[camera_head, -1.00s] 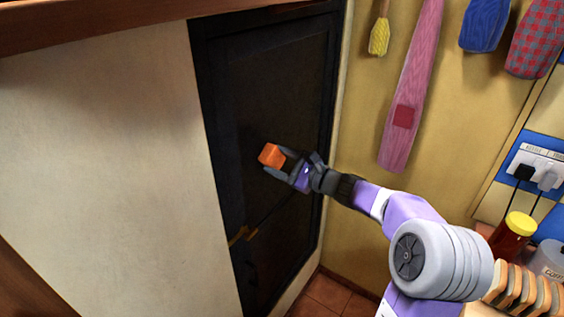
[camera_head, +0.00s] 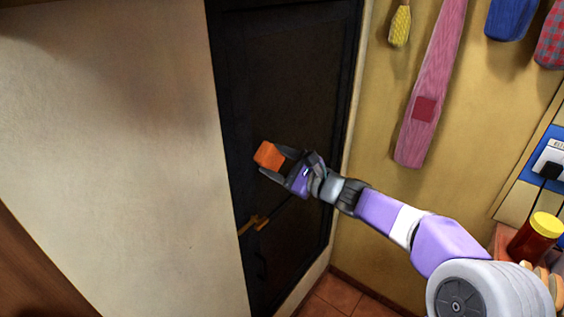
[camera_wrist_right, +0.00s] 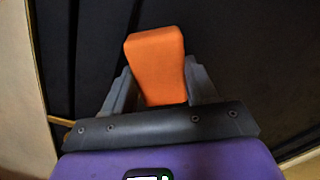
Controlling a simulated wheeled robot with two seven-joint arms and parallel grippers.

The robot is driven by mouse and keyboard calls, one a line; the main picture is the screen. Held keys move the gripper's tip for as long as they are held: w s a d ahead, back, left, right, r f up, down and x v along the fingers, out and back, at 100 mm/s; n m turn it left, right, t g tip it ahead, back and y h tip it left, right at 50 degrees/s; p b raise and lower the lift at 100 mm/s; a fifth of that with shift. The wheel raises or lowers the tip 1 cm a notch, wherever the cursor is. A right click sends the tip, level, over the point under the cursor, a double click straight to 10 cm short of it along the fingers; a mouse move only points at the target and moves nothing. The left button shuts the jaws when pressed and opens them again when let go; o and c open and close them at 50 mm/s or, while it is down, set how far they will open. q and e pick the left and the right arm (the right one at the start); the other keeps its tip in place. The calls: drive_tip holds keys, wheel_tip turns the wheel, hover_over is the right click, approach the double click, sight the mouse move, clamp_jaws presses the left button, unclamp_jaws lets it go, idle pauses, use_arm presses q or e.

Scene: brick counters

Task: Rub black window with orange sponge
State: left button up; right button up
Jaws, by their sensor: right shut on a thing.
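The black window (camera_head: 290,70) is a tall dark framed panel in the middle of the head view, set beside a pale wall. It also fills most of the background in the right wrist view (camera_wrist_right: 240,50). The orange sponge (camera_head: 268,155) is a small block between the fingertips of my right gripper (camera_head: 275,163). In the right wrist view the sponge (camera_wrist_right: 158,65) sticks out beyond both fingers. The sponge is in front of the panel's left part; I cannot tell whether it touches the surface. My left gripper is not in view.
A brass-coloured handle (camera_head: 254,224) sits low on the dark panel. A yellow-lidded jar (camera_head: 536,236) and sockets (camera_head: 550,158) are at the far right. Tiled floor (camera_head: 335,293) shows below.

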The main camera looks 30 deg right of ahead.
drive_tip(key=shift+s+d, duration=0.15)
drive_tip(key=shift+s, duration=0.1)
drive_tip(key=shift+v, duration=2.7)
drive_tip(key=shift+s+d, duration=0.1)
drive_tip(key=v, duration=0.2)
drive_tip(key=shift+s+d, duration=0.1)
drive_tip(key=shift+s, duration=0.3)
